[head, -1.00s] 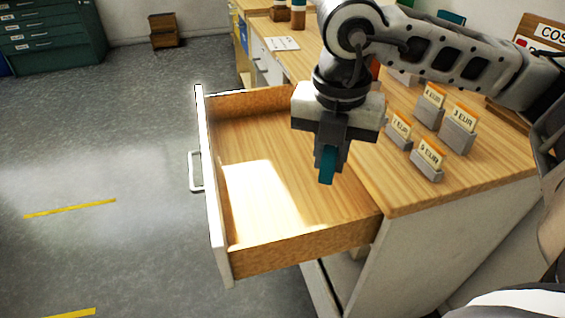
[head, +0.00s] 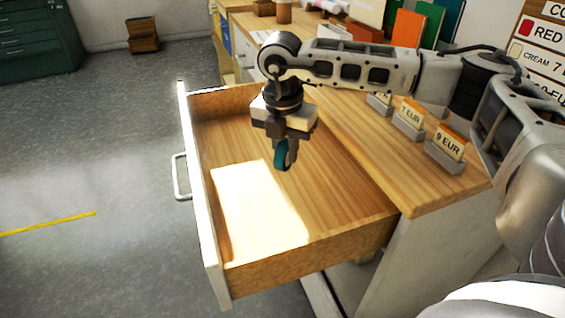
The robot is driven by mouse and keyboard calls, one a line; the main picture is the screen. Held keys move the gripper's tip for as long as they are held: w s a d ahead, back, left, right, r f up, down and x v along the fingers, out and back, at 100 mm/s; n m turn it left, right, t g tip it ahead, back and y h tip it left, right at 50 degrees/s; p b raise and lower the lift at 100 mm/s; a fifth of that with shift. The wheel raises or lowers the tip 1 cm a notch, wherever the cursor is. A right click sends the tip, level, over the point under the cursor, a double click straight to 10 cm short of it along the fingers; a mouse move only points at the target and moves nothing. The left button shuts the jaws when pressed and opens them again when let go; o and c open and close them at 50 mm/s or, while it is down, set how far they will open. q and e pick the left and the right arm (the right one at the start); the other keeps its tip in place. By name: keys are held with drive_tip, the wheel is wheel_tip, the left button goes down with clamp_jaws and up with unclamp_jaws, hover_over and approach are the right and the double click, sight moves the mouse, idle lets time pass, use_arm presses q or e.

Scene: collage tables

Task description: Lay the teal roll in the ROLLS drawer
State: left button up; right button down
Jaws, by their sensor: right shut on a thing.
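The teal roll (head: 281,156) is held in my right gripper (head: 285,153), which is shut on it and points down. Only part of the roll shows between the fingers. The gripper and roll are over the open wooden drawer (head: 262,258). I cannot tell exactly how high the roll is above the drawer floor. The drawer looks empty, with a bright patch of light on its floor. No drawer label can be read from here. My left gripper is not in view.
The drawer's white front with a handle (head: 180,177) faces left. The wooden counter (head: 360,150) to the right carries price cards in grey holders (head: 445,155). Coloured boards (head: 405,28) and a price sign (head: 540,50) stand behind.

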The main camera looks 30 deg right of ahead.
drive_tip(key=shift+w+d+f, duration=0.1)
drive_tip(key=shift+w+f, duration=0.5)
drive_tip(key=shift+f, duration=0.15)
drive_tip(key=f, duration=0.3)
drive_tip(key=shift+w+d, duration=0.1)
drive_tip(key=shift+w, duration=0.2)
drive_tip(key=shift+f, duration=0.35)
drive_tip(key=shift+f, duration=0.15)
drive_tip(key=c, duration=1.3)
unclamp_jaws()
